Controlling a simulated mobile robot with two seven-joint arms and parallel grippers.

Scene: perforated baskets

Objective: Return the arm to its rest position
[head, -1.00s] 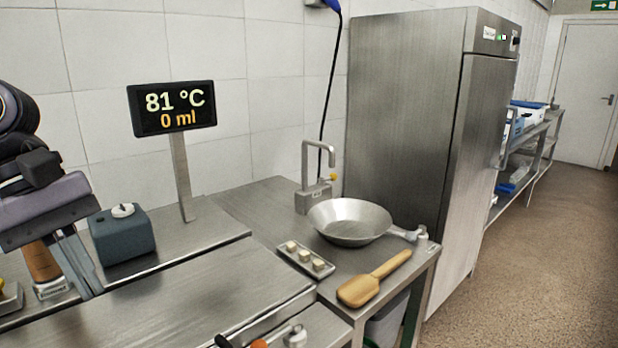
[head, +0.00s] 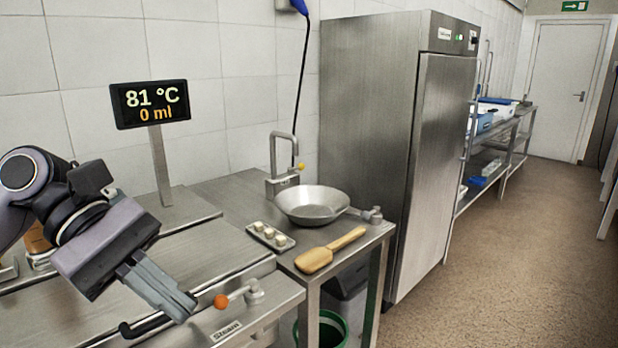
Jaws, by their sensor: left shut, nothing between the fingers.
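My left arm comes in from the left, and its gripper (head: 183,306) is shut and empty. Its fingers point down and to the right, over the front part of the steel counter (head: 225,249). In the picture the fingertips lie just left of an orange knob (head: 220,301) on a lever. I cannot tell how much height is between them and the counter. My right gripper is not in view.
A display (head: 150,104) reads 81 °C and 0 ml. On the side table stand a steel bowl (head: 311,203), a small tray (head: 270,237) with pale pieces, a wooden paddle (head: 330,250) and a tap (head: 283,165). A tall steel cabinet (head: 370,130) stands behind. The floor at right is clear.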

